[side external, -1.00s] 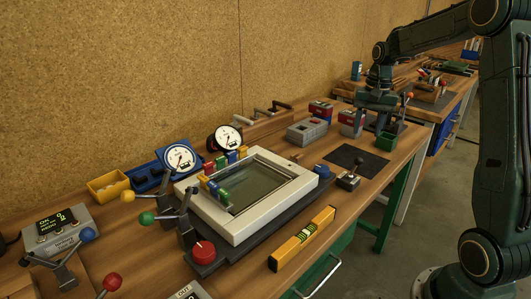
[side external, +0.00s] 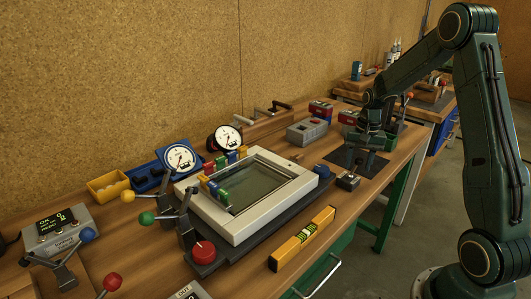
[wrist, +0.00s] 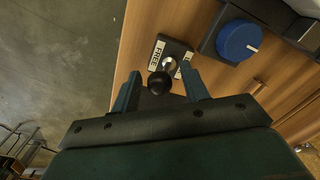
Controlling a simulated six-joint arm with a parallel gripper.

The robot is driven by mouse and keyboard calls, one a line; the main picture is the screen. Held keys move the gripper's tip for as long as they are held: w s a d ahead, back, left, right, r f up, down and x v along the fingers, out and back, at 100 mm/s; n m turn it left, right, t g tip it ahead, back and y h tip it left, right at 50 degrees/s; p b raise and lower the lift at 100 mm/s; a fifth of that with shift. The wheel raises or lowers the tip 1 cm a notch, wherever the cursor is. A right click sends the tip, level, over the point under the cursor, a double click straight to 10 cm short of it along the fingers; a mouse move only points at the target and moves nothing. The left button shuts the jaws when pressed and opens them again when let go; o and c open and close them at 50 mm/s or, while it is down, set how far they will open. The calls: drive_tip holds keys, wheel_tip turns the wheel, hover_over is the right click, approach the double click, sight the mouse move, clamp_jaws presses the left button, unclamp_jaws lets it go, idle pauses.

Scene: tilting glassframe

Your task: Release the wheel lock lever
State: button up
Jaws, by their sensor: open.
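A small lever with a black ball knob (wrist: 159,83) and a metal shaft stands on a dark block (wrist: 175,47). A white "FREE" label (wrist: 156,55) is on one side of the block; a second label is partly hidden behind the shaft. In the side view the lever's block (side external: 347,183) sits on the bench, right of the framed glass panel. My gripper (wrist: 163,93) is open and points down toward it. In the wrist view the knob appears between the two fingers, nearer the left one; contact is not visible. In the side view my gripper (side external: 366,150) is just behind and above the lever.
A blue round knob (wrist: 239,40) is beside the lever block. The white-framed glass panel (side external: 240,232) is to the left, with a yellow spirit level (side external: 302,239) in front. The bench edge is close by.

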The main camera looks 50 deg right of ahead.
clamp_jaws()
drive_tip(key=shift+s+t, duration=0.1)
drive_tip(key=shift+t, duration=0.2)
drive_tip(key=shift+s+f+t, duration=0.25)
drive_tip(key=shift+s+t, duration=0.15)
drive_tip(key=shift+t, duration=0.3)
unclamp_jaws()
